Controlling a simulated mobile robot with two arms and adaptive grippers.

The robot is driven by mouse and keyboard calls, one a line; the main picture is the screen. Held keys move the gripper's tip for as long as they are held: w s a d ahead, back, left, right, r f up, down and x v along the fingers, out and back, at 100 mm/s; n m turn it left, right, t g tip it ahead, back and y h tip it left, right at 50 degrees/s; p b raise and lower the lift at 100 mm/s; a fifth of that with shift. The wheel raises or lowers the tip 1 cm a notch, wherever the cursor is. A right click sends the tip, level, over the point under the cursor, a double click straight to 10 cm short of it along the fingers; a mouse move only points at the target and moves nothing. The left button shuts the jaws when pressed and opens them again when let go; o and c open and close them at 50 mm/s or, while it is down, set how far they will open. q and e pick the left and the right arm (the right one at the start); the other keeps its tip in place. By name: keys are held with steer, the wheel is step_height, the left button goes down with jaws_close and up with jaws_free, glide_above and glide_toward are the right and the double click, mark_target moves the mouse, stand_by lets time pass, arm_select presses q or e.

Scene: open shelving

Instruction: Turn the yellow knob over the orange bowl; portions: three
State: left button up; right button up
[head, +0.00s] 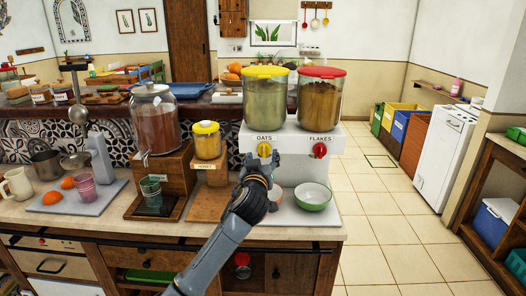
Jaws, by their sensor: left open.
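The yellow knob (264,149) is on the front of the white dispenser (292,139), under the oats container (265,101) with its yellow lid. My left gripper (257,162) is open and just below the knob, its fingers pointing up at it. Whether it touches the knob I cannot tell. An orange bowl (276,193) stands below, mostly hidden behind my gripper and wrist; its contents do not show. My right gripper is not in view.
A red knob (320,150) is under the flakes container (320,99), over a green-and-white bowl (313,195). A honey jar (207,140) on a wooden stand and a glass drink dispenser (156,120) are close on the left. The tiled floor on the right is clear.

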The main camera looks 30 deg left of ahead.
mark_target(264, 150)
arm_select(q)
steer(key=shift+x, duration=1.4)
steer(key=c, duration=1.2)
steer(key=shift+o, duration=0.2)
steer(key=shift+p, duration=0.35)
steer(key=m+p, duration=0.2)
steer(key=m, duration=0.1)
steer(key=shift+r+m, duration=0.2)
steer(key=shift+m, duration=0.1)
steer(key=m+p, duration=0.3)
steer(key=m, duration=0.2)
steer(key=shift+d+g+p, duration=0.1)
steer(key=shift+g+p, duration=0.2)
steer(key=shift+p, duration=0.1)
steer(key=m+p, duration=0.2)
steer(key=m, duration=0.2)
steer(key=shift+g+p, duration=0.3)
steer(key=shift+w+d+f+m+y+p, duration=0.1)
steer(key=shift+m+y+p, duration=0.2)
steer(key=shift+m+p, duration=1.3)
